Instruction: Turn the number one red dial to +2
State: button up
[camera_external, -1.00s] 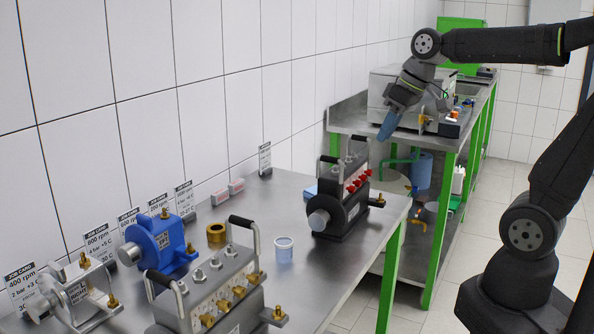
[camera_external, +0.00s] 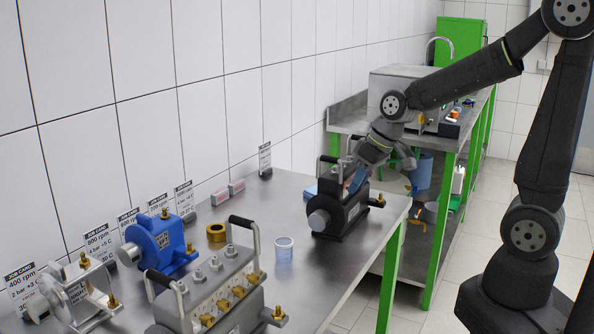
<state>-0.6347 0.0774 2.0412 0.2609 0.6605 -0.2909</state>
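The black pump (camera_external: 340,217) stands near the far right end of the steel table, with a round grey end facing left and a brass fitting (camera_external: 378,201) at its right. Its row of red dials is hidden behind my gripper (camera_external: 357,180), so I cannot see their settings or which is number one. My gripper points down at the pump's upper front side, its blue fingers at the dial row. I cannot tell whether it touches a dial or how far apart its fingers are.
A grey pump with brass dials (camera_external: 215,296) stands in front. A clear beaker (camera_external: 284,249), a brass ring (camera_external: 216,233) and a blue pump (camera_external: 160,245) stand on the steel table (camera_external: 330,285). Job cards line the tiled wall. A grey box (camera_external: 405,90) stands on the back bench.

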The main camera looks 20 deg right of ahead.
grip_shut()
jog(key=shift+d+f, duration=0.1)
jog(key=shift+w+d+f+m+g+y, duration=0.1)
jog(key=shift+m+g+y, duration=0.05)
jog(key=shift+g+y, duration=0.35)
jog(key=shift+w+d+r+m+g+y, duration=0.1)
jog(key=shift+m+g+y, duration=0.1)
jog(key=shift+g+y, duration=0.3)
jog(key=shift+w+d+f+m+g+y, duration=0.1)
jog(key=shift+m+g+y, duration=0.05)
jog(key=shift+g+y, duration=0.3)
jog(key=shift+a, duration=0.1)
